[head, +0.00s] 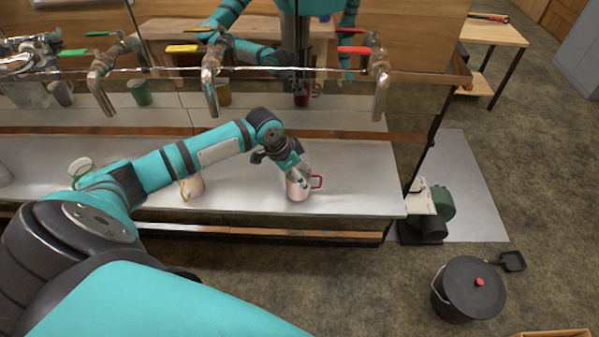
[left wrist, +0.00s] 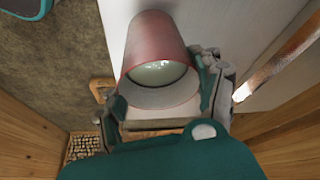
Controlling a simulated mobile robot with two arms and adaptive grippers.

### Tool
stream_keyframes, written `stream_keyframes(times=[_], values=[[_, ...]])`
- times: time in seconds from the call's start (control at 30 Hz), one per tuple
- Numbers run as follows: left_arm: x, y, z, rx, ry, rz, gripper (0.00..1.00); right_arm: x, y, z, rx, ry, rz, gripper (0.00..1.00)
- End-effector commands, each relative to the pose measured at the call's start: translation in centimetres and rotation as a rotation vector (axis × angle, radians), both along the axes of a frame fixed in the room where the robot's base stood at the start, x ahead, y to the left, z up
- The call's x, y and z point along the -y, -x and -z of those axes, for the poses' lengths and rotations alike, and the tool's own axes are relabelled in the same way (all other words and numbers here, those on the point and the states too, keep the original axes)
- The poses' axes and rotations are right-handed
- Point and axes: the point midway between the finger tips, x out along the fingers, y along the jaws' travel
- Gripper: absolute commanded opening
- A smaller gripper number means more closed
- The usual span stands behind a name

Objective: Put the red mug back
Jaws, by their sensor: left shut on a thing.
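The red mug (head: 299,188), pale with a red handle, is at the right part of the metal shelf (head: 350,165), below the red-handled tap. My left gripper (head: 294,174) reaches it from above and is shut on it. In the left wrist view the mug (left wrist: 160,50) sits between the two fingers, its rim facing the camera, with something pale and shiny inside. I cannot tell whether its base touches the shelf. My right gripper is not in view, apart from reflections in the shiny panel.
A yellow-handled mug (head: 192,187) and a green-handled mug (head: 80,168) stand to the left on the shelf. Taps with green, yellow and red levers (head: 354,50) hang above.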

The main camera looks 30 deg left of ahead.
Motion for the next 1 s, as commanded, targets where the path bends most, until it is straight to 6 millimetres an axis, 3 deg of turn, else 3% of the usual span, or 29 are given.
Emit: stream_keyframes(times=[0.4, 0.43, 0.6, 1.0], values=[[0.02, -0.08, 0.65, 0.004, 0.000, -0.001, 0.18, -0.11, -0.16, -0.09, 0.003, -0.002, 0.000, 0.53], [0.01, -0.02, 0.68, 0.001, 0.000, 0.000, 0.69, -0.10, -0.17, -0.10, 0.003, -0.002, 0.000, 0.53], [0.01, -0.01, 0.67, 0.001, 0.000, 0.000, 0.91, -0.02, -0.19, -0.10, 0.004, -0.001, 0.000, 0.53], [-0.19, 0.09, -0.12, 0.003, -0.001, 0.000, 0.92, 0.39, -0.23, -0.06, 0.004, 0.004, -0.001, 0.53]])
